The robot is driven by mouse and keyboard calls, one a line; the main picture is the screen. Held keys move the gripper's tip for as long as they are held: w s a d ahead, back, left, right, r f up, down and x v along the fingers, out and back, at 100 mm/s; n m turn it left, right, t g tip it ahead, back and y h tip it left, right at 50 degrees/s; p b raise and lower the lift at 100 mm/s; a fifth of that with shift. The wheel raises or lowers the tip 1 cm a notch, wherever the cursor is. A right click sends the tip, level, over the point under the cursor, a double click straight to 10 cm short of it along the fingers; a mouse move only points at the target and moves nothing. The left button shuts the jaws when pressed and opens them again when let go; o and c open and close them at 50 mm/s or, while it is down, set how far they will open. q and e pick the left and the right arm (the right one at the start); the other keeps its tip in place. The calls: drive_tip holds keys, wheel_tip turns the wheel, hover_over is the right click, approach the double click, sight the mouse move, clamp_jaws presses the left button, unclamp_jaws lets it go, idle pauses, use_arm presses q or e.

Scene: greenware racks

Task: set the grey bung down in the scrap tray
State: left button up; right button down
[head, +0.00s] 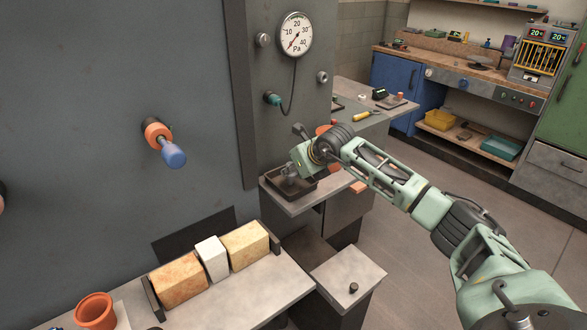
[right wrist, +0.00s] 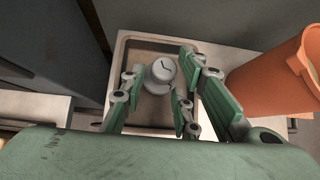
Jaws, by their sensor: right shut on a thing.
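The grey bung (right wrist: 160,72) is a small rounded piece held between the fingers of my right gripper (right wrist: 158,88) in the right wrist view. In the head view my right gripper (head: 290,172) is above the scrap tray, and the bung is small and partly hidden there. The scrap tray (head: 308,186) is a shallow dark tray on a grey ledge. In the right wrist view the tray's rim (right wrist: 150,35) frames the bung from behind. I cannot tell whether the bung touches the tray floor. My left gripper is out of view.
An orange pot (right wrist: 268,75) stands close at the right of the tray in the right wrist view. A grey wall with a pressure gauge (head: 293,34) rises behind the ledge. Nearer, a bench holds two tan bricks (head: 178,280) and a white block (head: 212,258).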

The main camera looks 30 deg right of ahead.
drive_tip(key=c, duration=1.3)
unclamp_jaws()
drive_tip(key=shift+o, duration=0.2)
drive_tip(key=v, duration=1.2)
drive_tip(key=shift+f, duration=0.15)
